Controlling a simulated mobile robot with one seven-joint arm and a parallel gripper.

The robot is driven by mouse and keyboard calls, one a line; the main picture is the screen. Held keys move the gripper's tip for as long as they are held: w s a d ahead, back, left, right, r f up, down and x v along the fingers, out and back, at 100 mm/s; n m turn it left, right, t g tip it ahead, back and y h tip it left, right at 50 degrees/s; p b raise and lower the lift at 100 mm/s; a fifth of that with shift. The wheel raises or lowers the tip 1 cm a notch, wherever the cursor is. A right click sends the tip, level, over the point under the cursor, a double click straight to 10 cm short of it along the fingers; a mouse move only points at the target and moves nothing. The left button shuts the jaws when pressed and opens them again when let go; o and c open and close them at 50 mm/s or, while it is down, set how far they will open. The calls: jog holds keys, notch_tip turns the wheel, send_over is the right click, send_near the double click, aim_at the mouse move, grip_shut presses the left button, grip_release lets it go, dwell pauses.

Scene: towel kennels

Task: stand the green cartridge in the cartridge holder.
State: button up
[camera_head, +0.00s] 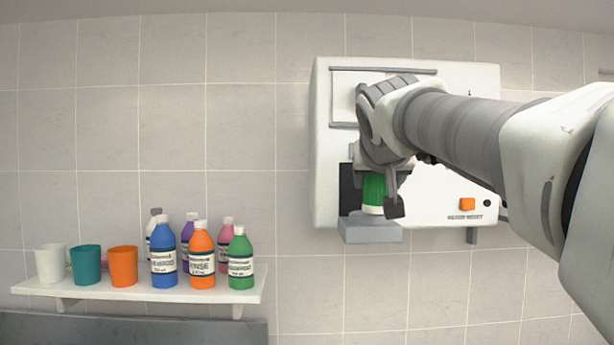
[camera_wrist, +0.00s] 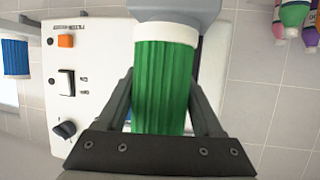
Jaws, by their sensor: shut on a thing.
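The green cartridge (camera_head: 374,188) is a ribbed green cylinder with a white lower band. It stands roughly upright in my gripper (camera_head: 381,195), whose fingers are shut on its sides. In the wrist view the gripper (camera_wrist: 163,88) has one finger on each side of the green cartridge (camera_wrist: 163,80). The cartridge holder appears to be the grey block (camera_head: 370,232) at the lower left of the white wall unit. The cartridge's white end is right at this block, also seen as grey in the wrist view (camera_wrist: 178,10). I cannot tell whether it is seated.
The white wall unit (camera_head: 440,195) carries an orange button (camera_head: 467,204) and other controls. A white shelf (camera_head: 130,291) at left holds cups and several bottles. A blue ribbed cylinder (camera_wrist: 15,57) shows at the wrist view's left edge. The wall between shelf and unit is clear.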

jog(key=shift+w+f+p, duration=0.15)
jog(key=shift+w+p, duration=0.35)
jog(key=shift+w, duration=1.05)
jog(key=shift+w+f+p, duration=0.15)
jog(key=shift+w+p, duration=0.35)
jog(key=shift+w, duration=1.3)
